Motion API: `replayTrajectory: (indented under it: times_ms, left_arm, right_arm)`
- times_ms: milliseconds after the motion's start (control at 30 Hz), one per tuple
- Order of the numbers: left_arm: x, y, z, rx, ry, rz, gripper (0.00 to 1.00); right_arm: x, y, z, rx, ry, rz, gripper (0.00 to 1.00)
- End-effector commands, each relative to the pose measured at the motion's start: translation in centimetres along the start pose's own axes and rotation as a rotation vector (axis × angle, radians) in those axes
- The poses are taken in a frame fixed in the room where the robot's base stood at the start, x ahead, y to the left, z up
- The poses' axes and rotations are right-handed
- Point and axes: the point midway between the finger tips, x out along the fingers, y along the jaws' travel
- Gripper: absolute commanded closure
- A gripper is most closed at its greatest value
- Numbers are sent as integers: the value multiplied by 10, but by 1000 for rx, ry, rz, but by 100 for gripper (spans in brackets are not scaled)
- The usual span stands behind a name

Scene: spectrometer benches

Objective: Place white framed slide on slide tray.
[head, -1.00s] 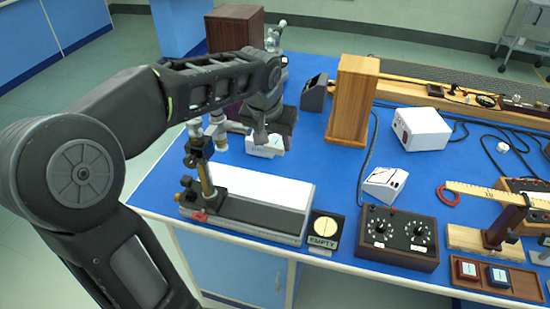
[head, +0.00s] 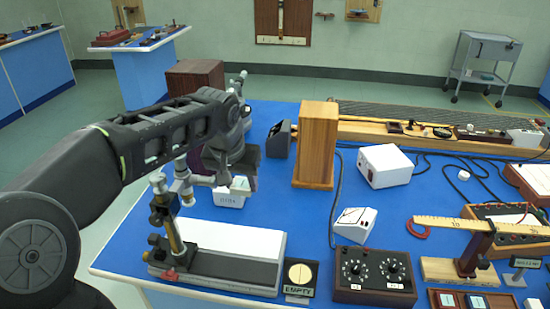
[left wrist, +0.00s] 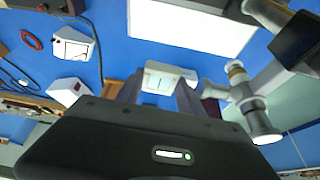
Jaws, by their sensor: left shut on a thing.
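My left gripper (head: 230,176) is at the left side of the bench, beside a small white box (head: 228,197) with a lettered front. In the left wrist view its fingers (left wrist: 160,95) are closed about a small white framed piece (left wrist: 165,78), which I take for the white framed slide. Its outline blends with the white box, and the head view hides the grip. The brown slide tray (head: 503,301) is at the bottom right, cut by the frame edge. It holds a red-framed slide (head: 447,300) and a blue-framed slide (head: 476,301). My right gripper is not in view.
A long white-topped instrument (head: 235,238) with a brass post stands in front of the gripper. Blue bench surface is bare around the meter.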

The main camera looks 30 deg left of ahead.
Motion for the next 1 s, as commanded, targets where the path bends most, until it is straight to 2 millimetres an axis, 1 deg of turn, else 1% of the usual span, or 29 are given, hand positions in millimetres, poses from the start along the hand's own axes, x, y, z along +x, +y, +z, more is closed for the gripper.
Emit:
replayTrajectory:
  times_ms: [267,333,400,467,567,667,700,767,800,900,1000]
  left_arm:
    - [0,0,-1,-11,0,-5,95]
    - [0,0,-7,-32,2,-14,95]
    - [5,-2,-14,-65,0,-27,95]
    - [19,2,-15,-80,-5,-33,95]
    - [44,22,-14,-60,-6,-25,95]
    - [72,52,-6,-12,-7,-7,95]
    - [83,66,-1,10,-8,4,95]
    - [100,89,9,57,-8,23,95]
    - [110,104,17,91,-8,37,95]
    - [130,137,39,172,-6,70,95]
    - [141,160,57,232,-3,96,95]
  right_arm:
    - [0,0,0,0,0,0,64]
    - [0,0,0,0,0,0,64]
    - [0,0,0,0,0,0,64]
    - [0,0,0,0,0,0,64]
    - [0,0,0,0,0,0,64]
    - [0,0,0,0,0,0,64]
    - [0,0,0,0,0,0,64]
    - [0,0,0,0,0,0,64]
    - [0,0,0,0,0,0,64]
    - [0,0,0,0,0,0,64]
    - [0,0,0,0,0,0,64]
